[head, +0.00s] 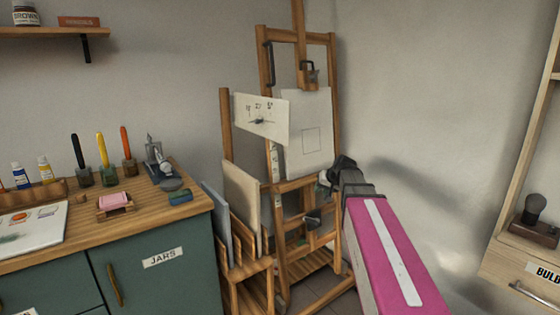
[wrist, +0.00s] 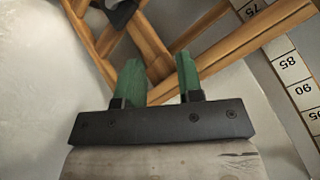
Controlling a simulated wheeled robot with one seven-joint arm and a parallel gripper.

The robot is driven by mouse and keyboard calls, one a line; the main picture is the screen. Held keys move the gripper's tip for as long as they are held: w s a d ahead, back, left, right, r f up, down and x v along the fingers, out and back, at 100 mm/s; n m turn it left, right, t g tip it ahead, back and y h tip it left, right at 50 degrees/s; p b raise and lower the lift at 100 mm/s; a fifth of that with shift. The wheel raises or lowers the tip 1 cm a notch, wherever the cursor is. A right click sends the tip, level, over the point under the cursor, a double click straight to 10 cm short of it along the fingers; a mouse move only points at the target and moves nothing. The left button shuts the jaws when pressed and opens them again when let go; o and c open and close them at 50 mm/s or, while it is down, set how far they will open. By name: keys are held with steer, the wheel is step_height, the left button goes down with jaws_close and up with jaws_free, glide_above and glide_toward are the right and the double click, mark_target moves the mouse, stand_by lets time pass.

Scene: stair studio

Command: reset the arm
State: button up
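My arm reaches in from the lower right in the head view, with a magenta link and dark wrist joints. My gripper (head: 323,182) is at its far end, in front of the easel (head: 265,65), and is mostly hidden by the wrist there. In the wrist view, the two green fingers of my gripper (wrist: 159,66) stand apart with a gap between them. Nothing is held between them. Wooden easel bars (wrist: 148,42) show beyond the fingertips; I cannot tell whether they touch.
A green cabinet (head: 190,250) with paint jars and a pink sponge (head: 112,201) on its wooden top stands left. A canvas rack (head: 246,283) stands beside the easel. A numbered scale (wrist: 292,75) shows in the wrist view.

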steer(key=s+d+f+g+h, duration=0.1)
steer(key=s+f+g+h, duration=0.3)
steer(key=s+f, duration=1.9)
steer(key=shift+s+d+f+g+h, duration=0.15)
steer(key=shift+s+d+g+h, duration=0.2)
steer(key=shift+g, duration=0.65)
